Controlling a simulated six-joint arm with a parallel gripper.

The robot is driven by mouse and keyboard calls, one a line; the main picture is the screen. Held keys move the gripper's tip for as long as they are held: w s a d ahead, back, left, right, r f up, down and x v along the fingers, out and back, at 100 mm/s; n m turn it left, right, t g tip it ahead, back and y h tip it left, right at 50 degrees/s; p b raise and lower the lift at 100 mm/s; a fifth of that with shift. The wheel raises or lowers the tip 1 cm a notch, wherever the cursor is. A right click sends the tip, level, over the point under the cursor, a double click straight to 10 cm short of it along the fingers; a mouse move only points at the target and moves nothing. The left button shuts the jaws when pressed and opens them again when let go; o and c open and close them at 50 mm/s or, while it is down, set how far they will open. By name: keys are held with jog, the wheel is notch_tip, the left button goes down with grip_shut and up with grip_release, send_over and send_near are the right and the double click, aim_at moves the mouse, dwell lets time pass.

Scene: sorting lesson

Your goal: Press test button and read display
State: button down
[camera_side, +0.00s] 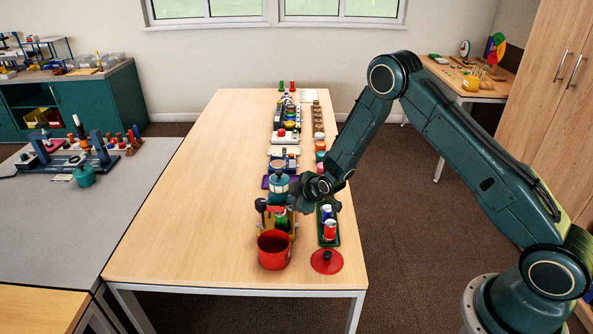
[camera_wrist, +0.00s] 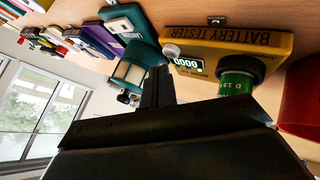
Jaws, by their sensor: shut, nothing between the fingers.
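The yellow battery tester (camera_wrist: 226,38) lies in the wrist view with its name on its face. Its small lit display (camera_wrist: 187,63) looks like a row of zeros. A pale round button (camera_wrist: 172,50) sits beside the display. A green battery (camera_wrist: 236,84) stands on the tester at a dark round holder. My gripper (camera_wrist: 157,76) is shut and empty, its tips close to the button and display; I cannot tell whether they touch. In the side view my gripper (camera_side: 297,201) is over the tester area, and the tester (camera_side: 265,224) is partly hidden behind a red pot.
A green tray (camera_side: 329,240) with small cylinders is to the right. A teal device (camera_side: 279,186) stands close behind the gripper. The table's left side is clear.

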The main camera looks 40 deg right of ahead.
jog(key=shift+r, duration=0.2)
jog(key=shift+r, duration=2.35)
jog(key=shift+r, duration=0.1)
jog(key=s+a+r+m+g, duration=0.1)
jog(key=s+r+m, duration=0.1)
jog(key=s+r, duration=0.8)
jog(key=s+a+r+m+g, duration=0.15)
jog(key=s+r, duration=0.35)
jog(key=r, duration=0.8)
jog(key=s+r+m, duration=0.2)
jog(key=s, duration=1.1)
jog(key=s+a+r+m+g, duration=0.1)
jog(key=s+r+m, duration=0.2)
jog(key=s, duration=1)
jog(key=shift+a+r, duration=0.2)
jog(key=shift+r, duration=0.1)
